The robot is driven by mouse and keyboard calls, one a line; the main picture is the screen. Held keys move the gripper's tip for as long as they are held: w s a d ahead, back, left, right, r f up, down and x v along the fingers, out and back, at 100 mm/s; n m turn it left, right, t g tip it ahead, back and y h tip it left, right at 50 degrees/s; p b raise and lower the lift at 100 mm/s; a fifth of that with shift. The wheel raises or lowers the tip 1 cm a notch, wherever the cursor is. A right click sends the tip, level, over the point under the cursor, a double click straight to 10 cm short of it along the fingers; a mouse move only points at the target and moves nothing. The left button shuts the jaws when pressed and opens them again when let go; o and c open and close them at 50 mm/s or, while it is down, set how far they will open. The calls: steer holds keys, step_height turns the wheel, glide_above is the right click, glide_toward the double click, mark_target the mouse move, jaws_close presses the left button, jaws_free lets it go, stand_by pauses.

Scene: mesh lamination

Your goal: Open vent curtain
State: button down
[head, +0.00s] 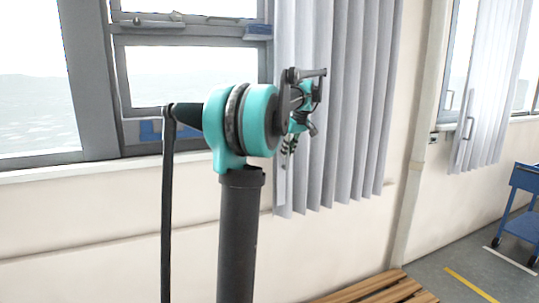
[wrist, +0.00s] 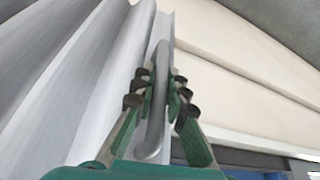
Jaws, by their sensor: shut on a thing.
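The grey vent curtain (head: 345,120) hangs in pleats at the right side of the near window in the head view. In the wrist view, its pleats (wrist: 85,80) fill the left side. A grey loop-shaped handle (wrist: 152,138) stands at the curtain's edge. My gripper (wrist: 160,97) has its green fingers with dark pads on both sides of this handle and is shut on it. In the head view my gripper (head: 297,122) is in front of the curtain's left part, partly hidden by my own arm, and the handle cannot be made out there.
The window (head: 190,75) left of the curtain is uncovered. A second curtain (head: 485,85) with a handle hangs at the far right. A wooden slatted bench (head: 375,290) stands low below the curtain. A blue cart (head: 520,205) is at the right edge, with open floor before it.

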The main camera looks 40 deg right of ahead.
mark_target(295, 150)
steer(key=shift+s+d, duration=0.25)
steer(key=shift+d, duration=0.55)
steer(key=shift+s+d, duration=0.25)
steer(key=shift+d, duration=0.5)
steer(key=c, duration=1.5)
jaws_free()
steer(key=shift+c, duration=0.2)
steer(key=v, duration=1.2)
steer(key=shift+a, duration=0.1)
